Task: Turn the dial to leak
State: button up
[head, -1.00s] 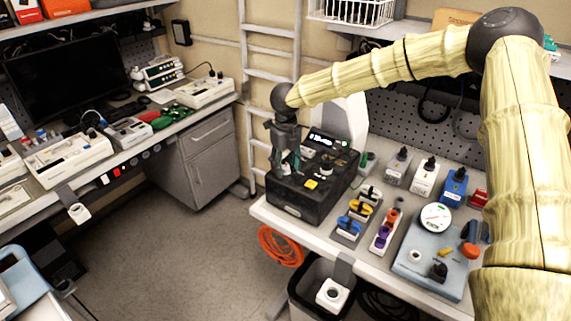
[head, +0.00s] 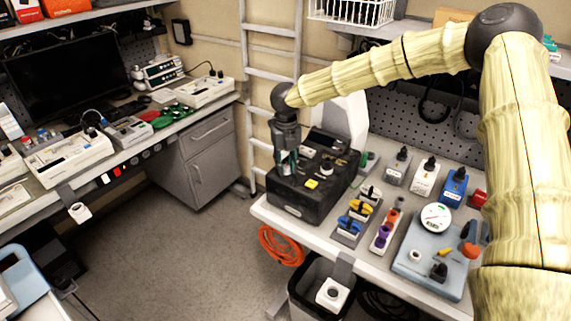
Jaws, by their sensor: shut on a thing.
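A black device box (head: 295,205) with a sloped top stands at the left end of the right-hand workbench. My gripper (head: 287,168) points down onto the left part of its top and is shut on the dial. The fingers hide the dial, so its pointer and the leak mark cannot be read. A yellow button (head: 312,184) and a black knob (head: 327,166) sit to the right of the fingers. The device's display (head: 325,141) behind them looks dark.
Right of the device, the workbench (head: 385,262) holds several coloured valve blocks, small boxes and a light blue gauge unit (head: 405,255). A ladder (head: 258,110) stands behind my gripper. The floor (head: 190,240) on the left is clear.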

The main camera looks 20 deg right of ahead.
aim_at(287, 166)
jog(key=m, duration=0.5)
jog(key=shift+m, duration=0.4)
jog(key=shift+w, duration=0.1)
dwell(0.3)
jog(key=o, duration=1.1)
jog(key=shift+c, duration=0.2)
jog(key=shift+r, duration=0.1)
notch_tip(287, 166, up, 12)
jog(key=shift+d, duration=0.1)
